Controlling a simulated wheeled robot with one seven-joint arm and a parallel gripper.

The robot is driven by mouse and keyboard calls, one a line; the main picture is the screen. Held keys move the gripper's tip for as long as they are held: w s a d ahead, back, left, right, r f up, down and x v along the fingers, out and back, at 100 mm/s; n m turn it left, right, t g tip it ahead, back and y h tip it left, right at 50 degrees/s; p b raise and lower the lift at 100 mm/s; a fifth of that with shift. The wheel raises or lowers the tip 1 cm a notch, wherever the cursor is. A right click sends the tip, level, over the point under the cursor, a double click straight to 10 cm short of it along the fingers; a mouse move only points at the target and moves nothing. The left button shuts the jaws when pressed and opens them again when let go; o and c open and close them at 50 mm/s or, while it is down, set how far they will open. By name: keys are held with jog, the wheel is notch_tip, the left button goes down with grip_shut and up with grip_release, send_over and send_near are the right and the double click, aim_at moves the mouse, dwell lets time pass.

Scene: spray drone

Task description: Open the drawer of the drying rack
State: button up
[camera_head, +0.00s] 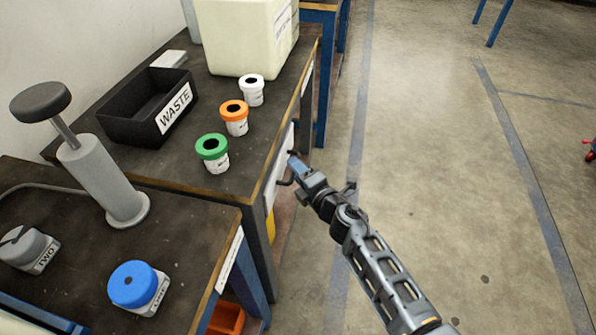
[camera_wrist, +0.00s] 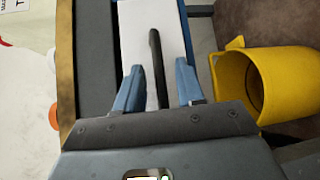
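My gripper (camera_wrist: 160,85) is open, with its two blue fingertips apart on either side of a black bar handle (camera_wrist: 156,50). The handle stands on a white drawer front (camera_wrist: 183,35), and gaps show between it and both fingers. In the head view my gripper (camera_head: 292,166) is at the side of the dark workbench (camera_head: 225,185), by the white front (camera_head: 280,165) below the bench top. The drawer looks shut, though most of its front is hidden there. I cannot make out a separate drying rack.
A yellow bucket (camera_wrist: 285,85) is close beside the drawer, at right in the wrist view. Cups with green (camera_head: 211,146), orange (camera_head: 234,110) and white (camera_head: 251,82) lids stand near the bench edge. A black waste bin (camera_head: 150,105) is behind them.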

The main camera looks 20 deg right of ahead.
grip_shut()
jog(key=shift+s, duration=0.1)
dwell(0.5)
jog(key=s+d+p, duration=0.5)
jog(key=s+d, duration=0.6)
jog(key=d, duration=0.4)
jog(key=shift+s+d, duration=0.2)
jog(key=shift+d, duration=0.15)
grip_release()
